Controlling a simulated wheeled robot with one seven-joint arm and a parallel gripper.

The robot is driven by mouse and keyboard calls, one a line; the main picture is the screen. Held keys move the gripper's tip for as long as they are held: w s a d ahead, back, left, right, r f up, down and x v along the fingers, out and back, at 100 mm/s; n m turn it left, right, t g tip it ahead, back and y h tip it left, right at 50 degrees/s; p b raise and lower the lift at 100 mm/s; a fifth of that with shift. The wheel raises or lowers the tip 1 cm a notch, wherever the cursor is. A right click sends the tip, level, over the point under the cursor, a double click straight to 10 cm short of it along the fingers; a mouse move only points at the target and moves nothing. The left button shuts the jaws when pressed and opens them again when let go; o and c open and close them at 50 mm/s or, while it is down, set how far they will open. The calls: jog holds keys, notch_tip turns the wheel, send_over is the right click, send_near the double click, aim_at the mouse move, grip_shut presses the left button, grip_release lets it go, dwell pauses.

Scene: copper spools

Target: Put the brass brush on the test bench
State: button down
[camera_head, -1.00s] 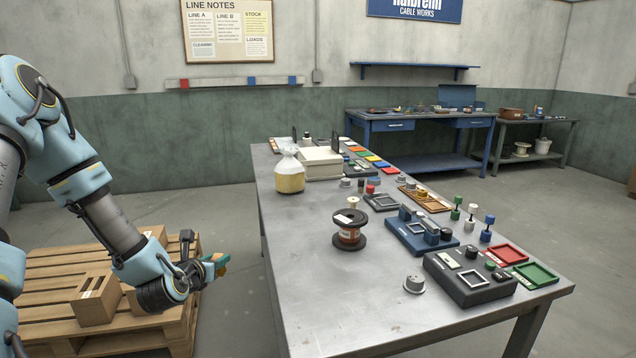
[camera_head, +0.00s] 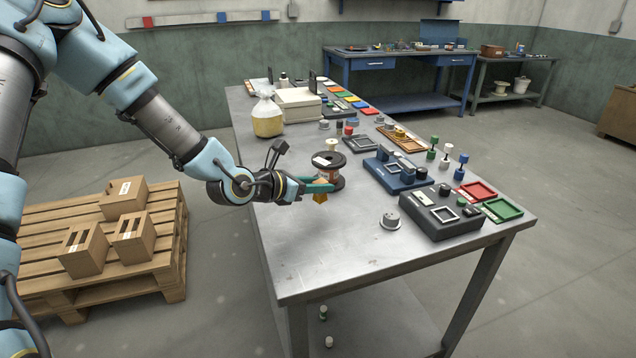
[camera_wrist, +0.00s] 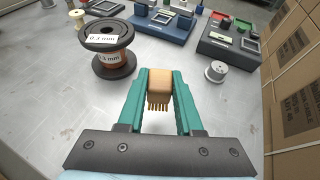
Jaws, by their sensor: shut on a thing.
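The brass brush has a tan block and short golden bristles. It shows between the green fingers of my gripper in the wrist view (camera_wrist: 160,88) and at their tips in the head view (camera_head: 320,196). My gripper (camera_wrist: 160,80) is shut on the brush, bristles pointing down. It is over the left edge area of the grey metal test bench (camera_head: 310,255). Whether the bristles touch the bench top is hard to tell. A copper wire spool (camera_head: 328,172) stands upright just beyond the gripper; in the wrist view (camera_wrist: 106,52) it is left of the brush.
A grey knobbed cylinder (camera_head: 390,219), a blue fixture (camera_head: 397,174) and a black fixture (camera_head: 440,210) stand to the right. A bag of yellow grains (camera_head: 267,116) is farther back. The bench's front left is clear. A pallet (camera_head: 100,235) with cartons is at left.

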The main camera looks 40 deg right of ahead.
aim_at(318, 202)
jog(key=shift+f+p, duration=0.5)
jog(key=shift+f, duration=2.15)
jog(key=shift+f, duration=0.15)
jog(key=c, duration=0.6)
grip_release()
jog(key=shift+r, duration=0.25)
jog(key=b+v, duration=0.2)
jog(key=v, duration=1)
jog(key=shift+a+f, duration=0.1)
